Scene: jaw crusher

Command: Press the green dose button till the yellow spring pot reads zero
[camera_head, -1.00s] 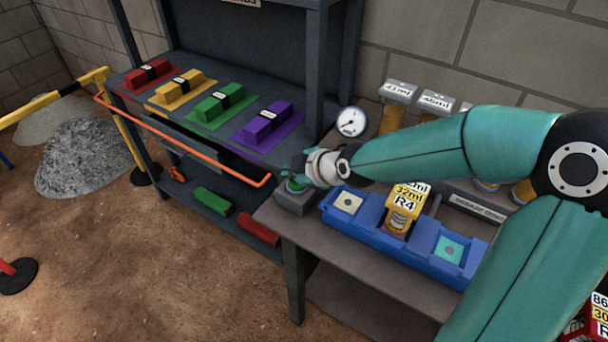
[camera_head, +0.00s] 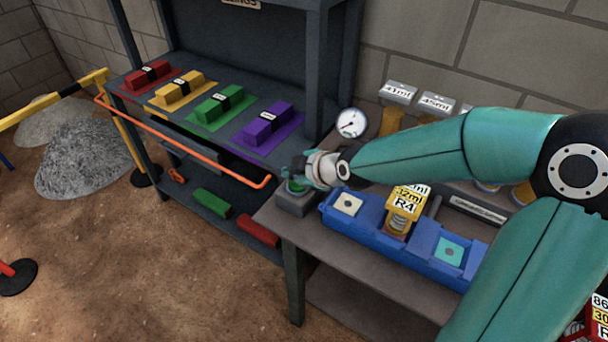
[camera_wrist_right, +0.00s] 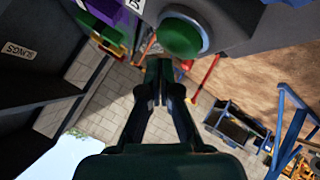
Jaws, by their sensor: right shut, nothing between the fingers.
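The green dose button (camera_head: 296,187) sits on a grey box at the left end of the bench; it also shows large in the right wrist view (camera_wrist_right: 180,37). My right gripper (camera_head: 299,171) is shut and empty, its fingertips just over the button. In the right wrist view the closed fingertips (camera_wrist_right: 158,66) are close beside the button; I cannot tell whether they touch it. The yellow spring pot (camera_head: 405,205), labelled 32ml R4, stands upright in the middle of the blue tray (camera_head: 370,222). A round white gauge (camera_head: 351,122) stands behind. My left gripper is out of view.
Several labelled grey-topped pots (camera_head: 398,92) stand at the back of the bench, partly behind my right arm. A dark rack (camera_head: 185,125) with coloured blocks and an orange rail (camera_head: 190,143) stands left of the bench. Open dirt floor lies in front.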

